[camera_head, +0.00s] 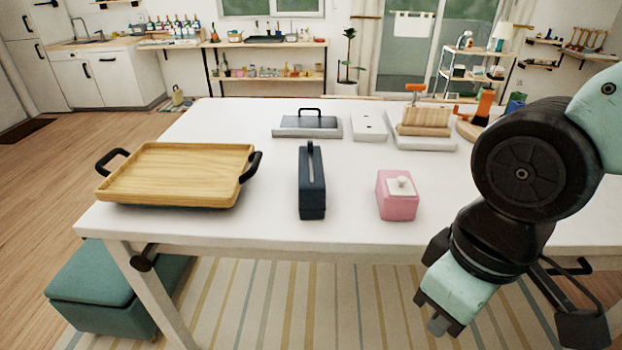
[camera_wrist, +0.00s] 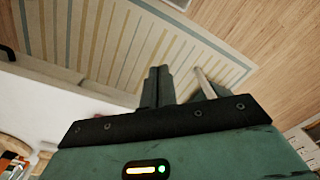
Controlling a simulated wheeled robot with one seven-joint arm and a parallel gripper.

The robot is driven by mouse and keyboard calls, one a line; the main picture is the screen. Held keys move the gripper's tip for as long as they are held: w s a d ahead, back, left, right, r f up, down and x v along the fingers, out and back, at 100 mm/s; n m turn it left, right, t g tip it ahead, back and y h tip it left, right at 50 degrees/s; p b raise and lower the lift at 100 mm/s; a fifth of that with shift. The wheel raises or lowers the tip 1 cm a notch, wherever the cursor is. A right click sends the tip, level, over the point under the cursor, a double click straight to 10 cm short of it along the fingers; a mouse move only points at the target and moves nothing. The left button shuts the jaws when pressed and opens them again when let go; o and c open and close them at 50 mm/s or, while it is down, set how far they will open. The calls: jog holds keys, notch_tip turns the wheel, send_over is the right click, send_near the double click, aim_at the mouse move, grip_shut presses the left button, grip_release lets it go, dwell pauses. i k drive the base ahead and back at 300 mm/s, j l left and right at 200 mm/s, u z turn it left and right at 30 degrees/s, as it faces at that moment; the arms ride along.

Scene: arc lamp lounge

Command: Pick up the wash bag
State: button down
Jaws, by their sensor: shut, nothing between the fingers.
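The wash bag (camera_head: 312,188) appears to be the dark navy, narrow upright piece with a light strip along its top. It stands near the front middle of the white table (camera_head: 240,222), between a wooden tray and a pink box. My gripper (camera_head: 438,326) is at the lower right in the head view, in front of the table edge and well apart from the bag. In the wrist view my gripper's fingers (camera_wrist: 158,86) are together with nothing between them. The bag cannot be made out in the wrist view.
The wooden tray (camera_head: 180,174) with black handles is left of the bag; the pink lidded box (camera_head: 397,204) is right. Grey and white cases (camera_head: 369,127) and a wooden block (camera_head: 425,121) stand behind. A teal stool (camera_head: 105,290) is below the table's left end.

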aim_at(312, 184)
jog(key=i+j+z, duration=0.15)
jog(key=i+j, duration=0.15)
jog(key=i+j+z, duration=0.3)
jog(key=i+j, duration=0.2)
jog(key=j, duration=0.25)
jog(key=i+j+z, duration=0.15)
jog(key=j, duration=0.25)
jog(key=i, duration=0.1)
